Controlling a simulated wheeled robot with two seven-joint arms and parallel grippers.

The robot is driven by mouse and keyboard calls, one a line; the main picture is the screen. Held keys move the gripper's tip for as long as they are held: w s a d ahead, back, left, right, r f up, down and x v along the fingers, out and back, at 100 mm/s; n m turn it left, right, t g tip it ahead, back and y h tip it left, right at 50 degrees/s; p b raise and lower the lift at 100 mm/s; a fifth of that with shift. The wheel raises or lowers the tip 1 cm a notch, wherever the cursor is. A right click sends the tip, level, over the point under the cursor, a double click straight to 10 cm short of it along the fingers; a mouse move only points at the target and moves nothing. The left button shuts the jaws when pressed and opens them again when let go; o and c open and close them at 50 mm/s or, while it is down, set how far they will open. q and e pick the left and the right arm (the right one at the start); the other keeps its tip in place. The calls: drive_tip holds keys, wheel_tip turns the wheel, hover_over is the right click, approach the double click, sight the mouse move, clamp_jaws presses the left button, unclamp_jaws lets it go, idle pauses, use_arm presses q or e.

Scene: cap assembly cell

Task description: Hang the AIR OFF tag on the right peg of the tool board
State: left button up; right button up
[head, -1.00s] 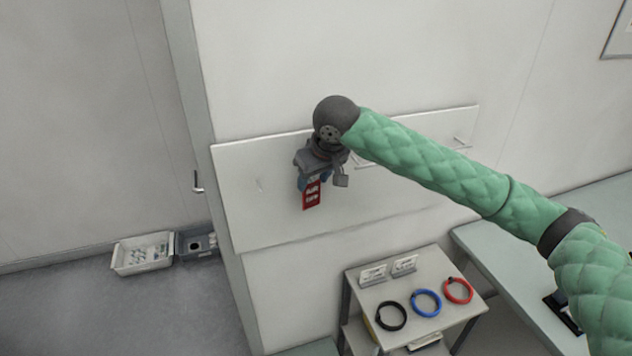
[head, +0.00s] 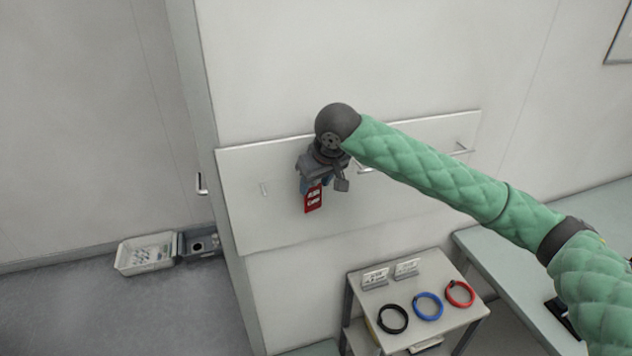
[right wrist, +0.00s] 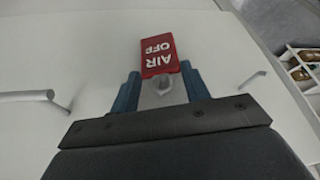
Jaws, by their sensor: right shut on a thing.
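My right gripper (head: 312,184) is shut on the red AIR OFF tag (head: 314,201), which hangs below the fingers in front of the white tool board (head: 270,225). In the right wrist view the tag (right wrist: 160,57) reads upside down between the blue fingertips (right wrist: 160,90). In the head view the gripper is between the left peg (head: 264,189) and the middle peg (head: 365,170). The right peg (head: 462,148) is bare, far to the gripper's right. Two pegs flank the tag in the wrist view. Contact with the board cannot be told. My left gripper is out of view.
Below the board, a small table (head: 400,347) holds black (head: 392,319), blue (head: 428,306) and red (head: 460,293) rings and two small signs. A bench (head: 500,255) is at the right. Bins (head: 145,254) stand on the floor at left. The board's right part is clear.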

drive_tip(key=o, duration=1.3)
drive_tip(key=shift+c, duration=0.2)
